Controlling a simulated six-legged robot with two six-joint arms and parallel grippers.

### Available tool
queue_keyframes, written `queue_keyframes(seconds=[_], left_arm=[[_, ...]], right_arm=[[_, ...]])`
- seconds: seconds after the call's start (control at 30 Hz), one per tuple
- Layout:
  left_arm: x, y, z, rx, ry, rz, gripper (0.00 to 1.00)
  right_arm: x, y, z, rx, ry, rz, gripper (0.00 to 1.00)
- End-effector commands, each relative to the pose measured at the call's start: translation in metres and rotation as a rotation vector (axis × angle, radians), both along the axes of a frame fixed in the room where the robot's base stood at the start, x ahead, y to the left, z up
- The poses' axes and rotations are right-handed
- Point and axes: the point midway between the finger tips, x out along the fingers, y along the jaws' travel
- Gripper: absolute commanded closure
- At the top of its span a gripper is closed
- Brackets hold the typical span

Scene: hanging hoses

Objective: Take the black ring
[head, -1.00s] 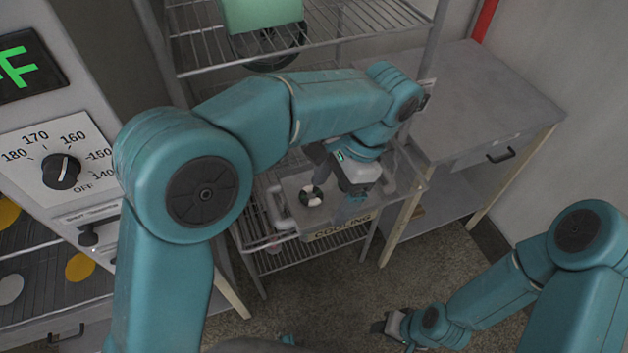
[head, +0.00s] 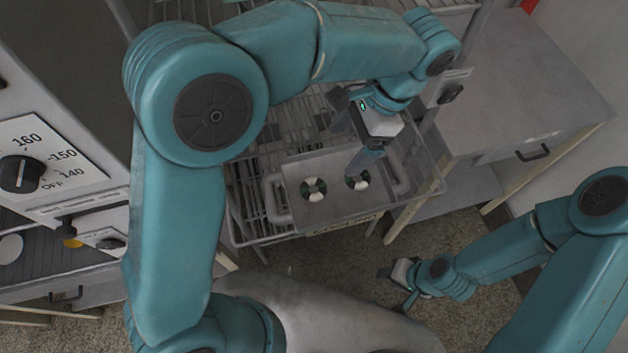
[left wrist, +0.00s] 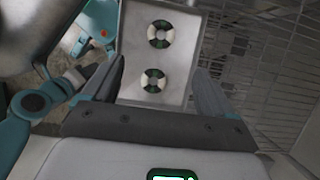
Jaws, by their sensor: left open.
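Two rings with dark and white segments lie flat in a grey tray (head: 335,208); neither is plain black. The left ring (head: 313,182) is in clear view, and the right ring (head: 358,187) is partly behind a finger of my left gripper (head: 357,142). The left wrist view shows one ring farther up (left wrist: 151,33) and one nearer (left wrist: 146,80), between the fingers in the picture. My left gripper (left wrist: 160,68) is open and empty above the tray. My right gripper (head: 393,277) is low, right of the tray; its jaws are too small to read.
The tray has raised walls and side handles and stands on a wire rack (head: 250,185). A grey cabinet (head: 520,85) stands to the right. A machine with a dial (head: 20,174) is at the left. Open floor (head: 470,235) lies in front.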

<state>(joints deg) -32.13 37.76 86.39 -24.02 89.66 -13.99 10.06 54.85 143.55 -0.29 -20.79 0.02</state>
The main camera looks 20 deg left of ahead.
Motion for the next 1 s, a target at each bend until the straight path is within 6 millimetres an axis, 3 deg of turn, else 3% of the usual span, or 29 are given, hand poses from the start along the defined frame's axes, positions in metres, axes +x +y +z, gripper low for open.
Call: queue_keyframes(seconds=[0.33, 0.57, 0.83, 1.0], left_arm=[[-0.021, 0.024, -0.071, 0.002, 0.003, 0.002, 0.14], [-0.022, 0.030, -0.089, 0.000, 0.001, 0.000, 0.14], [-0.026, 0.045, -0.126, 0.001, 0.003, 0.001, 0.14], [-0.027, 0.047, -0.134, 0.000, 0.000, 0.001, 0.14]], right_arm=[[0.000, 0.000, 0.002, 0.000, -0.001, -0.001, 0.61], [0.000, 0.000, 0.005, 0.000, 0.000, 0.000, 0.61], [0.000, 0.000, 0.015, 0.000, -0.001, 0.000, 0.61], [0.000, 0.000, 0.015, 0.000, -0.001, 0.000, 0.61]])
